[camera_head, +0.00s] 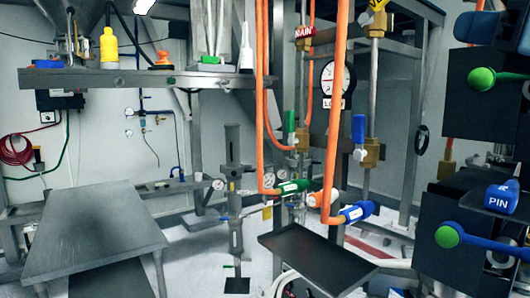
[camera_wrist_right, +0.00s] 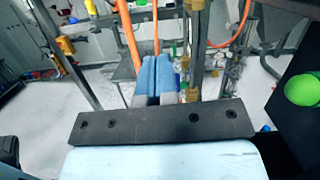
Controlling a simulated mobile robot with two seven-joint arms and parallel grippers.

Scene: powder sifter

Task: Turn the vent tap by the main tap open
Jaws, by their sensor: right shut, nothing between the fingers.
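Two vertical pipes with brass valves stand right of the middle in the head view. The left one carries a red tag (camera_head: 305,32) reading like MAIN and a tap with an upright green handle (camera_head: 290,122). The right one carries a partly cut-off yellow tag (camera_head: 378,4) and a tap with an upright blue handle (camera_head: 359,128); this looks like the vent tap. My right gripper (camera_head: 461,27) is at the upper right, shut and empty, apart from both taps. In the right wrist view its fingers (camera_wrist_right: 154,62) are together, pointing toward the pipes. My left gripper is out of view.
Orange hoses (camera_head: 335,110) hang left of and between the pipes. A round gauge (camera_head: 335,78) sits between them. Black boxes with green knobs (camera_head: 481,78) and a blue PIN handle (camera_head: 500,198) crowd the right side. A dark tray (camera_head: 315,258) lies below the taps.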

